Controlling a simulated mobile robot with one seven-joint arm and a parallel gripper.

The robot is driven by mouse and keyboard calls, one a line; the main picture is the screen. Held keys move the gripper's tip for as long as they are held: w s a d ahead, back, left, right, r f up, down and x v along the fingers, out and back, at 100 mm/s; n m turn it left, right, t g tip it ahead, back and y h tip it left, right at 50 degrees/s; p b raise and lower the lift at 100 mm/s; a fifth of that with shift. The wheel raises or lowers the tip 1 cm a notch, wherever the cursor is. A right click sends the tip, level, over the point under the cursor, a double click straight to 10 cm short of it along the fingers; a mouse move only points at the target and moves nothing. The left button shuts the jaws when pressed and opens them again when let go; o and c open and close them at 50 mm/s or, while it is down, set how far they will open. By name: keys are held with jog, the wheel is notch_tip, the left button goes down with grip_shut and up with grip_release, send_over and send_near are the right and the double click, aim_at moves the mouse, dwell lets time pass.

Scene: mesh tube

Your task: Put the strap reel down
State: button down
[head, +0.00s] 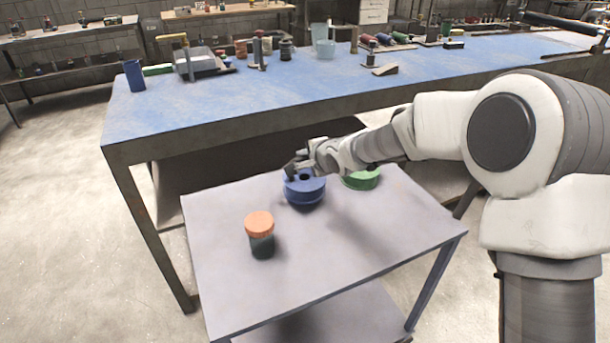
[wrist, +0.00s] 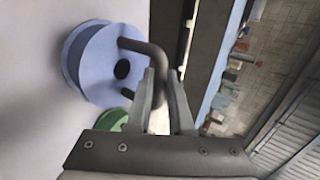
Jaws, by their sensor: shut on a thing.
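The strap reel (head: 306,193) is blue and round with a dark centre hole, over the back part of the small grey table (head: 340,262). It also shows in the wrist view (wrist: 88,62), with a dark bent handle (wrist: 146,48) rising from it. My gripper (head: 296,165) is at the reel's upper side. In the wrist view my gripper (wrist: 165,88) has its two fingers closed around the handle. The reel is roughly level. I cannot tell whether its underside touches the table.
A green round reel (head: 362,180) sits just right of the blue one, partly behind my arm. The table's front and right are clear. A long blue workbench (head: 240,104) with tools stands behind.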

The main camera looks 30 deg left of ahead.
jog(key=shift+f+b, duration=0.55)
jog(key=shift+f, duration=1.1)
jog(key=shift+f, duration=0.15)
jog(key=c, duration=0.8)
grip_release()
jog(key=p, duration=0.3)
send_near(304, 170)
jog(key=s+d+r, duration=0.3)
jog(key=s+r, duration=0.1)
jog(key=shift+a, duration=0.1)
